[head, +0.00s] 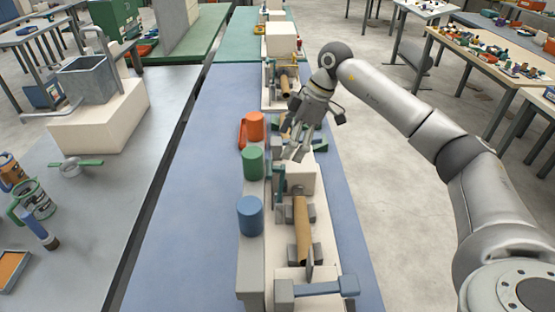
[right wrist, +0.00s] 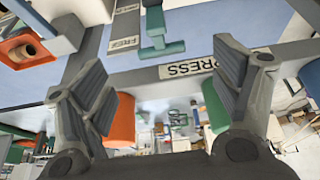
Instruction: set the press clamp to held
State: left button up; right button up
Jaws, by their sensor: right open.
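In the head view my right gripper (head: 293,147) reaches down over the middle of the winder, among small teal and grey parts. It partly hides them, so I cannot tell the clamp's setting or whether a finger touches it. My left gripper is not in view.
Orange (head: 256,127), green (head: 252,162) and blue (head: 250,215) cylinders stand along the winder's left side. A brown roll (head: 302,230) lies nearer, with a blue-grey handle (head: 325,287) in front. The blue bench top (head: 190,200) is clear to the left.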

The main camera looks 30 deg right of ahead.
aim_at(276, 167)
jog(key=p+x, duration=0.1)
jog(key=x, duration=0.6)
jog(key=shift+w+p, duration=0.1)
jog(key=shift+p, duration=0.3)
jog(key=shift+a+f, duration=0.2)
jog(key=shift+f, duration=0.25)
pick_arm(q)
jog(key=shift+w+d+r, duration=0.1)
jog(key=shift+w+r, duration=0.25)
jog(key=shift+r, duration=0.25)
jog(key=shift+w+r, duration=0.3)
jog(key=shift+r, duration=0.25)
pick_arm(e)
jog(key=c, duration=1.5)
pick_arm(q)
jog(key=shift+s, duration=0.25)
pick_arm(e)
jog(key=shift+o, duration=0.2)
